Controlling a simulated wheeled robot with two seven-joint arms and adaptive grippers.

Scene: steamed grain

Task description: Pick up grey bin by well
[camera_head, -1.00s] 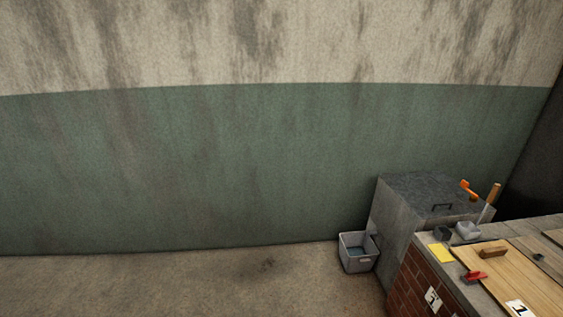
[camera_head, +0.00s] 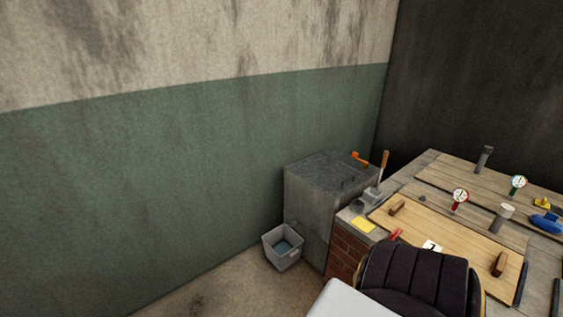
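Neither of my grippers shows in the view.
A brick-sided counter (camera_head: 345,255) with wooden boards (camera_head: 450,228), gauges (camera_head: 460,196) and small items stands to the right of the well. A dark padded thing (camera_head: 420,280) and a white surface (camera_head: 350,300) fill the lower right. Bare floor (camera_head: 225,290) lies left of the bin.

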